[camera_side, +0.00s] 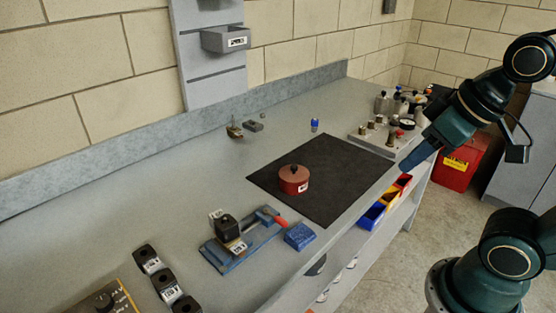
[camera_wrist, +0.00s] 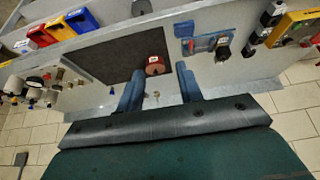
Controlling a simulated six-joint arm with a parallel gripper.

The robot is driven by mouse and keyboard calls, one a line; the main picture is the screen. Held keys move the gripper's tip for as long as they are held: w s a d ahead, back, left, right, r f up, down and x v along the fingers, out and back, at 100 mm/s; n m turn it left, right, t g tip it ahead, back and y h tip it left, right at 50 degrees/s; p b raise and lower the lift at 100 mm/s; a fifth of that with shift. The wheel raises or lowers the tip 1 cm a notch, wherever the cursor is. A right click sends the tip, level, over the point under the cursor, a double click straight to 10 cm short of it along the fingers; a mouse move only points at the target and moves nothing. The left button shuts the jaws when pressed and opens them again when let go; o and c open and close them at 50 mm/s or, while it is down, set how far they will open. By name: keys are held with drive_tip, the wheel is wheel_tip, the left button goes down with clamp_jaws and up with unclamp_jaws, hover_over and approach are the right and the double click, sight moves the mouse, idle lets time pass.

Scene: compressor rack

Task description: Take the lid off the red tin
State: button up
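The red tin (camera_side: 294,184) stands upright on a dark mat (camera_side: 330,205), with a small white label on its side. The tin also shows in the wrist view (camera_wrist: 155,68), beyond the gap between my fingers. My gripper (camera_side: 404,167) is up at the right, above the bench's front edge and well clear of the tin. In the wrist view its two blue fingers (camera_wrist: 158,90) are apart with nothing held between them.
A blue clamp (camera_side: 240,240) with a black block and a blue box (camera_side: 299,236) lie at the mat's front left. A fittings panel (camera_side: 384,140) is at the back right. Coloured bins (camera_side: 373,215) hang below the front edge. The mat around the tin is clear.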

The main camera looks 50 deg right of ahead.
drive_tip(key=shift+o, duration=1)
drive_tip(key=w+d+n+g+y, duration=0.15)
drive_tip(key=w+n, duration=0.25)
drive_tip(key=w, duration=1.1)
drive_tip(key=w+d+f+n, duration=0.2)
drive_tip(key=w+d+f, duration=0.1)
drive_tip(key=w, duration=0.3)
drive_tip(key=w+d+f+n+y, duration=0.1)
drive_tip(key=w+d+f+n, duration=0.1)
drive_tip(key=w+d+f, duration=0.2)
drive_tip(key=shift+w+d+g, duration=0.35)
drive_tip(key=shift+w+d, duration=0.35)
drive_tip(key=shift+w, duration=0.35)
drive_tip(key=shift+y, duration=0.25)
approach(294, 170)
drive_tip(key=shift+w+f, duration=0.35)
drive_tip(key=shift+f, duration=0.3)
drive_tip(key=shift+w+f, duration=0.4)
drive_tip(key=shift+f, duration=0.2)
